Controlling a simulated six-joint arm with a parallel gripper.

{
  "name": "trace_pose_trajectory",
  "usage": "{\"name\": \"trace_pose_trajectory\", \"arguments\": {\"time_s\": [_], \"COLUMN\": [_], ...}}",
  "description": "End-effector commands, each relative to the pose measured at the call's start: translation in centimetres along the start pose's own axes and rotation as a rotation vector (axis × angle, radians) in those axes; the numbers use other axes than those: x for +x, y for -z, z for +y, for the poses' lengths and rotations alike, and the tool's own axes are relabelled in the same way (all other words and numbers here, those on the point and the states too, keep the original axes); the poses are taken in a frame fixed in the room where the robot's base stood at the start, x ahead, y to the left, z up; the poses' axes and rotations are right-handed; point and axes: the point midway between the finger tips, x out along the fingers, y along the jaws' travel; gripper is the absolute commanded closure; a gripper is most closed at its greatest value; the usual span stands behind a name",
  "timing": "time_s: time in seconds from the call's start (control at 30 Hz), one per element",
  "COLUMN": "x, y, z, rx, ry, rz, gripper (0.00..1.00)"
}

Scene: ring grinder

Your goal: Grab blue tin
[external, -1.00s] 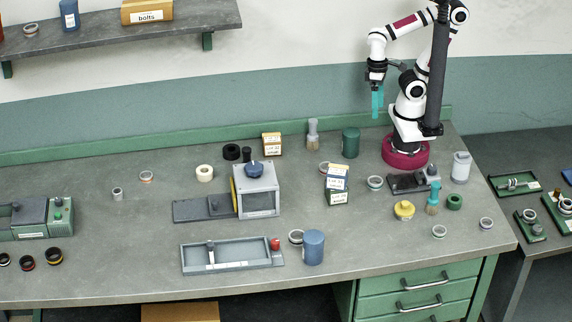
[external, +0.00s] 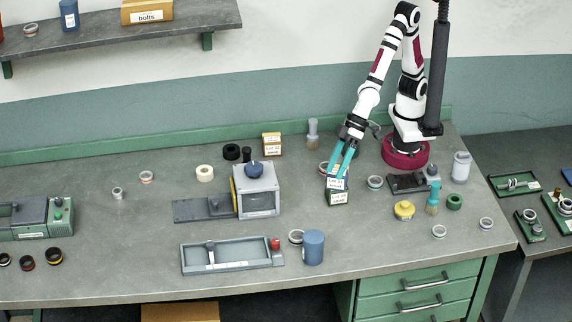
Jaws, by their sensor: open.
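A blue tin (external: 313,247) stands upright near the front of the bench, right of the grey tray. Another blue tin (external: 69,15) stands on the wall shelf at the upper left. My gripper (external: 337,175) has teal fingers, spread apart and pointing down. It is over or at the stacked small boxes (external: 338,197), behind and a little right of the bench tin, and well apart from it. I cannot tell whether the fingers touch the boxes.
A ring (external: 296,237) lies close to the bench tin's left side. The grey tray (external: 232,267) and grinder (external: 258,190) are to the left. A yellow part (external: 404,210) and a teal-handled brush (external: 433,200) are to the right. Bare bench lies right of the tin.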

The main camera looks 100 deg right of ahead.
Motion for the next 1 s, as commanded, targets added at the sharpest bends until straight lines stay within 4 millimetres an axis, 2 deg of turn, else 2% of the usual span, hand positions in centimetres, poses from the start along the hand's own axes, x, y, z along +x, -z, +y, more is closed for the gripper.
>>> {"name": "trace_pose_trajectory", "arguments": {"time_s": [0.03, 0.1, 0.13, 0.2, 0.3, 0.37, 0.47, 0.7, 0.9, 1.0], "x": [3.1, 6.2, 7.1, 8.2, 8.5, 8.5, 9.5, 15.2, 17.6, 19.5], "y": [-1.4, -3.0, -3.9, -5.8, -7.9, -8.4, -7.8, -4.0, -2.5, -1.5], "z": [-2.5, -5.0, -5.8, -6.9, -7.6, -7.8, -7.8, -7.8, -7.9, -7.8], "rx": [-0.067, -0.159, -0.202, -0.302, -0.414, -0.450, -0.466, -0.464, -0.464, -0.464], "ry": [0.002, -0.019, -0.033, -0.068, -0.105, -0.117, -0.127, -0.126, -0.125, -0.126], "rz": [0.068, 0.212, 0.270, 0.390, 0.510, 0.550, 0.574, 0.573, 0.573, 0.572], "gripper": [0.00, 0.00, 0.00, 0.00, 0.00, 0.00, 0.00, 0.00, 0.00, 0.00]}}
